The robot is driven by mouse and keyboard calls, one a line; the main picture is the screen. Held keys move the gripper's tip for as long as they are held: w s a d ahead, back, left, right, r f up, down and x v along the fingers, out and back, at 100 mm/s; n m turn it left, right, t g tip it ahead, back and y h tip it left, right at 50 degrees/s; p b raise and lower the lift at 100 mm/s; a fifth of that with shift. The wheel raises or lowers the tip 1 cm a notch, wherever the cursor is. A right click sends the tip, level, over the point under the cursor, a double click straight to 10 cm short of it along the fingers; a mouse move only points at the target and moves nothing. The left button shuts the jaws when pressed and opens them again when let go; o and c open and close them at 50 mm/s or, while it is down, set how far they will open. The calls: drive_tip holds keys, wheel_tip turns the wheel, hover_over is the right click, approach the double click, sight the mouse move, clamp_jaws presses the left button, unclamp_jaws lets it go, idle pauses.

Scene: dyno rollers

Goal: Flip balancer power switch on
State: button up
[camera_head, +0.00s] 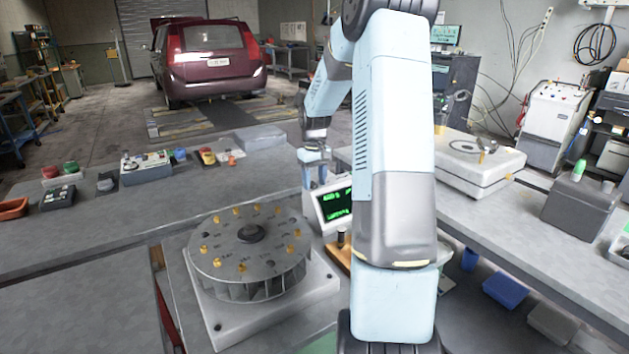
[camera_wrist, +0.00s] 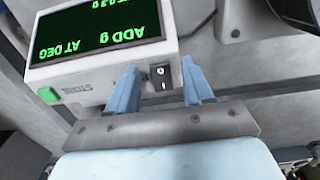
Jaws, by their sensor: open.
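The balancer's display box (camera_head: 337,204) is a pale box with a dark screen and green lettering. In the wrist view the display box (camera_wrist: 105,72) appears upside down, with a green STORE button (camera_wrist: 49,95). A small black rocker power switch (camera_wrist: 160,77) with white marks sits at the box's lower right corner there. I cannot tell which side is pressed. My gripper (camera_wrist: 160,76) is open, its pale blue fingers on either side of the switch in the picture. Contact cannot be judged. In the head view my gripper (camera_head: 316,173) is just behind the display box.
A finned rotor (camera_head: 250,250) with brass-coloured weights sits on a white base left of the display. A bench with a control box (camera_head: 147,167) is behind. A pale machine (camera_head: 465,165) stands on the right bench. A maroon car (camera_head: 207,60) is farther back.

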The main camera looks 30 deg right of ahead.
drive_tip(key=shift+c, duration=0.4)
clamp_jaws()
drive_tip(key=shift+w, duration=0.1)
drive_tip(key=shift+w+r+g, duration=0.1)
drive_tip(key=shift+w+g, duration=0.1)
drive_tip(key=shift+g, duration=0.65)
drive_tip(key=shift+w+g, duration=0.2)
drive_tip(key=shift+g, duration=0.65)
drive_tip(key=shift+o, duration=0.4)
unclamp_jaws()
drive_tip(key=shift+r, duration=0.1)
